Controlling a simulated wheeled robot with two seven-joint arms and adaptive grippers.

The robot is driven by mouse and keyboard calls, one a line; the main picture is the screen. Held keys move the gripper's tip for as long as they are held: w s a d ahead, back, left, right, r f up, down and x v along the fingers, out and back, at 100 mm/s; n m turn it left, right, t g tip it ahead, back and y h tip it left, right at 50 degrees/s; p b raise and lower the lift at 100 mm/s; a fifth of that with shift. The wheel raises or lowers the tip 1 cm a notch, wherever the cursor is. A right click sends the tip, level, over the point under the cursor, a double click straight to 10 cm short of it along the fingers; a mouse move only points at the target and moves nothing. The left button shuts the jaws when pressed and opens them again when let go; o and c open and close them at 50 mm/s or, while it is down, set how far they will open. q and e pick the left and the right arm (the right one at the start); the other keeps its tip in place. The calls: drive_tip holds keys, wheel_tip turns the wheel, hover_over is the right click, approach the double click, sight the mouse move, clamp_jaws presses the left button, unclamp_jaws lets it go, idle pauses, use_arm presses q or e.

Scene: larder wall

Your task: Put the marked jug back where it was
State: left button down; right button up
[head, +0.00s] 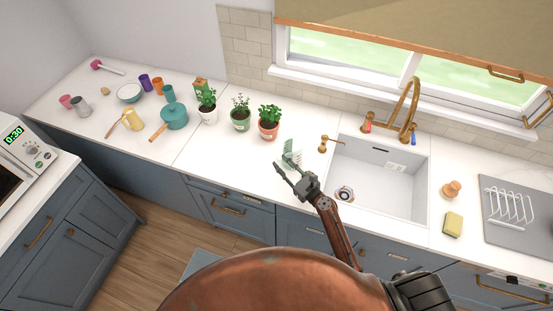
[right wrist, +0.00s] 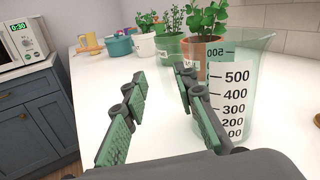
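The marked jug (right wrist: 240,95) is a clear greenish measuring jug with a white scale reading up to 500. It stands upright on the white counter, at the right of the right wrist view. My right gripper (right wrist: 162,78) is open, with nothing between its green-padded fingers. Its right finger overlaps part of the jug in that view; I cannot tell whether they touch. In the head view my right gripper (head: 289,168) reaches over the counter left of the sink, and the jug there is small and hard to tell from the fingers. My left gripper is not in view.
Potted plants stand behind the jug, the nearest in a terracotta pot (head: 268,129). A teal pot (head: 174,117), a yellow mug (head: 134,121) and several cups are farther left. The sink (head: 376,180) and a soap dispenser (head: 324,144) are to the right. Counter left of the gripper is clear.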

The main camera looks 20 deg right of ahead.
drive_tip(key=b+v, duration=0.1)
drive_tip(key=v, duration=0.6)
drive_tip(key=shift+s+d, duration=0.2)
drive_tip(key=shift+s, duration=0.1)
